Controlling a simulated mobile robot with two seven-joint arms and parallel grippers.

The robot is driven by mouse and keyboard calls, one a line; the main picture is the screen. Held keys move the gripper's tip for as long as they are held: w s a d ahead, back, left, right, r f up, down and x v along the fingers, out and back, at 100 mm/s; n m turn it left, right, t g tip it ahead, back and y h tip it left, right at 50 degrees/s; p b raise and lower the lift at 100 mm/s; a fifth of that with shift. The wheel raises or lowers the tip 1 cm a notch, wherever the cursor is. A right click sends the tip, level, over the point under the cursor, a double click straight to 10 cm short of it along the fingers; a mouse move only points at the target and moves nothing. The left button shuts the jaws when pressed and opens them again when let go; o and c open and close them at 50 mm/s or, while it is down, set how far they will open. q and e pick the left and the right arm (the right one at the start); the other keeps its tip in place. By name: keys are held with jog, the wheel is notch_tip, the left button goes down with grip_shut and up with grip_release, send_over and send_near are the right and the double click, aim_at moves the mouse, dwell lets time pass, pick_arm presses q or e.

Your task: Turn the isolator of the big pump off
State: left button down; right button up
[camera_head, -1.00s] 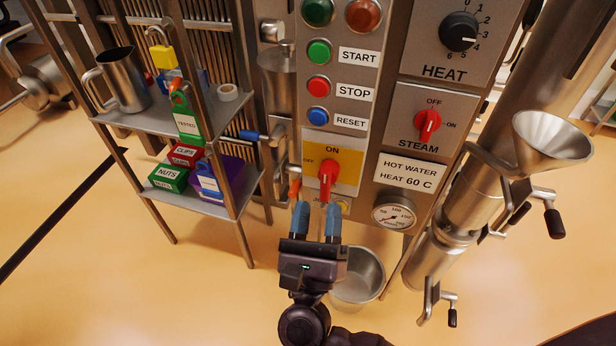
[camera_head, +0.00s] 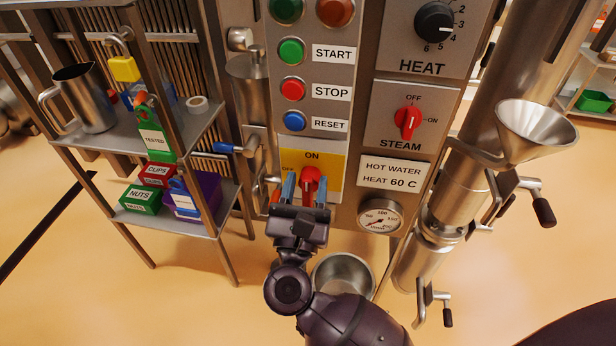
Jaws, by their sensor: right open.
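The red isolator handle (camera_head: 311,174) is on a yellow plate (camera_head: 327,161) low on the control panel. ON is printed above it and OFF to its left. The handle stands roughly upright, in line with ON. My right gripper (camera_head: 305,186) comes from below, with one blue finger on each side of the handle. It is open, and I cannot tell whether either finger touches the handle. The gripper body hides the handle's lower end. My left gripper is not in view.
START, STOP and RESET buttons (camera_head: 294,121) sit above the plate. A red STEAM knob (camera_head: 408,122) and a gauge (camera_head: 380,217) are to the right. A steel pot (camera_head: 343,274) stands below. A shelf (camera_head: 190,133) is at left, a funnel (camera_head: 537,128) at right.

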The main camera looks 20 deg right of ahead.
jog(key=shift+w+d+r, duration=0.25)
jog(key=shift+w+d, duration=0.1)
jog(key=shift+w, duration=0.2)
jog(key=shift+c, duration=0.2)
jog(key=c, duration=0.7)
jog(key=shift+o, duration=0.2)
